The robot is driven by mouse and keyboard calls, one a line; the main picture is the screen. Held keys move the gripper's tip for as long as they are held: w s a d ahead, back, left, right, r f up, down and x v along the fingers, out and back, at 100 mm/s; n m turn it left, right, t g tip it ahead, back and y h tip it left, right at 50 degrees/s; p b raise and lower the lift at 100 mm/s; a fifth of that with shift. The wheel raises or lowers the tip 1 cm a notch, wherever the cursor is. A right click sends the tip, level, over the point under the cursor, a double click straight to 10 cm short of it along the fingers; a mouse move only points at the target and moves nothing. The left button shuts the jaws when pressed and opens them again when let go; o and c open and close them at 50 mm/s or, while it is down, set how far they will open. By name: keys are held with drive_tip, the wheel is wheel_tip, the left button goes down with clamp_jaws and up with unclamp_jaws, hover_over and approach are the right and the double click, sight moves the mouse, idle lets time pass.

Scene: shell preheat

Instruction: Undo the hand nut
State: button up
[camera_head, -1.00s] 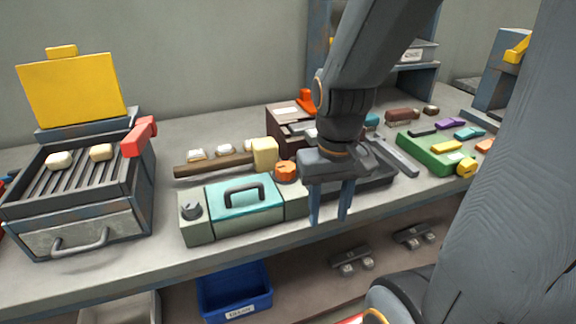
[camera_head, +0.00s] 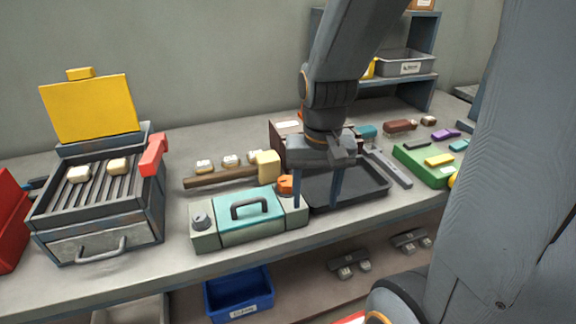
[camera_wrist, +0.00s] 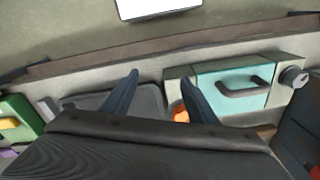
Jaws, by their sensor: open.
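The orange hand nut (camera_head: 285,185) sits on the right end of a grey-green box (camera_head: 206,238) with a teal lid (camera_head: 262,228) and a dark handle. My gripper (camera_head: 316,203) is open and empty, pointing down just right of the nut, with its left finger close beside it. I cannot tell whether that finger touches the nut. In the wrist view, the nut (camera_wrist: 180,114) is partly hidden behind one finger of my gripper (camera_wrist: 160,80). The box (camera_wrist: 292,45) extends to the right there.
A dark tray (camera_head: 372,187) lies behind and right of my fingers. A wooden hammer (camera_head: 222,176) lies behind the box. A grill (camera_head: 100,205) with an open yellow lid stands left. A green case (camera_head: 418,163) lies right. A blue bin (camera_head: 238,292) is below the bench.

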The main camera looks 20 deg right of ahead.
sight(287, 180)
drive_tip(key=w+a+r+m+p, duration=0.1)
drive_tip(key=w+r+m+p, duration=0.1)
drive_tip(key=w+m, duration=0.1)
drive_tip(key=w+a+r+m+p, duration=0.1)
drive_tip(key=w+r+m+p, duration=0.1)
drive_tip(key=w+m+p, duration=0.1)
drive_tip(key=w+a+r+m+p, duration=0.1)
drive_tip(key=w+r+m+p, duration=0.1)
drive_tip(key=w+r+m, duration=0.1)
drive_tip(key=shift+a+g+p, duration=0.1)
drive_tip(key=shift+g+p, duration=0.2)
drive_tip(key=shift+p, duration=0.1)
drive_tip(key=shift+w+f+m, duration=0.1)
drive_tip(key=shift+w+m, duration=0.05)
drive_tip(key=shift+m, duration=0.15)
drive_tip(key=shift+f+p, duration=0.75)
drive_tip(key=shift+f, duration=3.05)
drive_tip(key=shift+c, duration=0.3)
drive_tip(key=c, duration=1)
